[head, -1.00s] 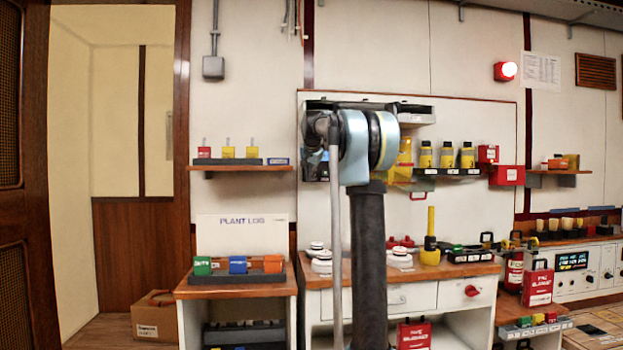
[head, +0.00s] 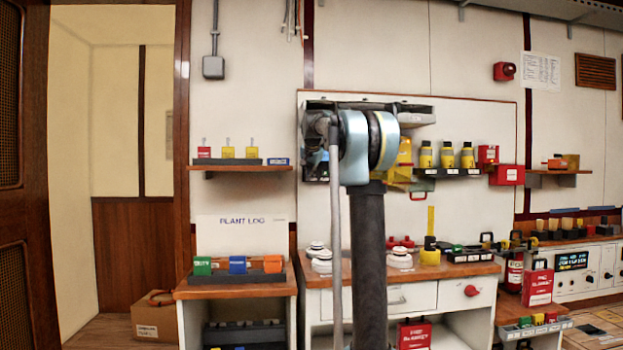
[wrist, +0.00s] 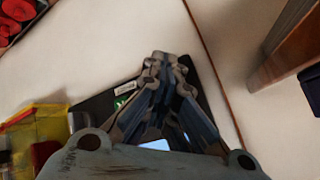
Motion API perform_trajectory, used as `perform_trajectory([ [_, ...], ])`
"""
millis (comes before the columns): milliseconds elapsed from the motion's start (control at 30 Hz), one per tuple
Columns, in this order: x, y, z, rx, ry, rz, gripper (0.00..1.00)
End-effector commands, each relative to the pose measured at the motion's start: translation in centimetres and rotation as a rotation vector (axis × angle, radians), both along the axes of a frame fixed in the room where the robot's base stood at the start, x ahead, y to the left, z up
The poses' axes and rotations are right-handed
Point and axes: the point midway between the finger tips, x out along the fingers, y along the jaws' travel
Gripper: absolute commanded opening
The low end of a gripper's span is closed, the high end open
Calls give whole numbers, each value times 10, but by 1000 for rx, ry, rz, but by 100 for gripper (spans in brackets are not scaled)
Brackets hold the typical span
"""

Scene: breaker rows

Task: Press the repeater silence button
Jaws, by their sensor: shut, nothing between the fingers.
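A dark panel (wrist: 92,112) on the white wall lies behind my gripper in the wrist view. It has a small white label (wrist: 125,88), a green lit patch (wrist: 121,101) and a pale bluish lit area (wrist: 152,133) between the fingers. My gripper (wrist: 160,62) is shut and empty, its fingertips over the panel's upper edge in the picture. I cannot tell whether they touch it. The silence button cannot be made out; the fingers cover much of the panel. In the head view my arm hides the gripper and most of the panel (head: 316,168).
A yellow holder (wrist: 45,125) is left of the panel in the wrist view; a wooden shelf (wrist: 285,50) is at upper right. In the head view, yellow bottles (head: 447,156) stand on a shelf right of my arm. A red wall beacon (head: 504,71) is unlit.

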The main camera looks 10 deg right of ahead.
Motion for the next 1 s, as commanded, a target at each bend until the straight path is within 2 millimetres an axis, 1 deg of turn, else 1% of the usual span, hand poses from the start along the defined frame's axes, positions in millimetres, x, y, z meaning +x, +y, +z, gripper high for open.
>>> perform_trajectory([
  [267, -1, 0, 0, 0, 0, 0, 0],
  [367, -5, 0, 0, 0, 0, 0, 0],
  [1000, -55, 0, 0, 0, 0, 0, 0],
])
